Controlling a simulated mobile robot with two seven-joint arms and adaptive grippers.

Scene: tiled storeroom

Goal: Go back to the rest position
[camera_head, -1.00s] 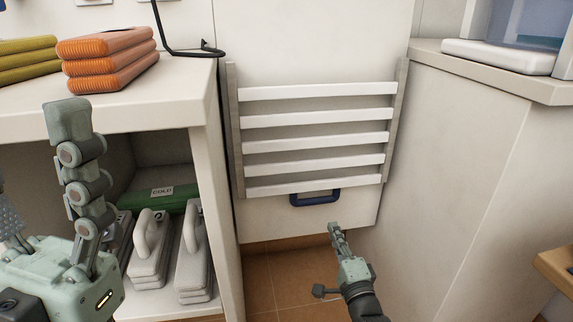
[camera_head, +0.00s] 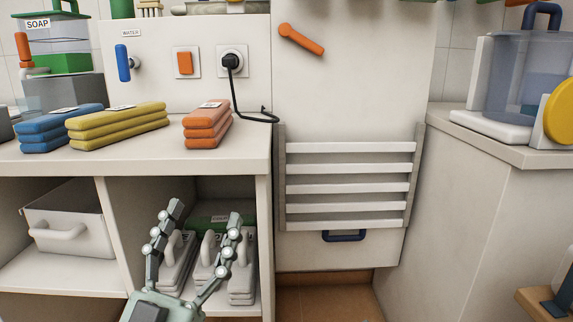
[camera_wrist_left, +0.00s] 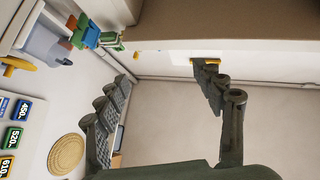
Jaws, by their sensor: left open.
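My left gripper (camera_head: 205,222) is open and empty in the head view. It is low in front of the shelf unit, with its two fingers spread and pointing up. Behind the fingers are several grey handled blocks (camera_head: 241,275) and a green item (camera_head: 205,222) on the lower shelf, partly hidden. In the left wrist view the open fingers of the left gripper (camera_wrist_left: 165,80) have nothing between them. My right gripper is not in the head view.
The counter (camera_head: 150,166) holds folded blue (camera_head: 60,128), yellow (camera_head: 118,120) and orange cloths (camera_head: 207,125). A white slatted rack (camera_head: 348,187) with a blue handle (camera_head: 344,237) stands right of the shelf. A clear tank (camera_head: 515,80) stands on the right counter. The tiled floor below the rack is clear.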

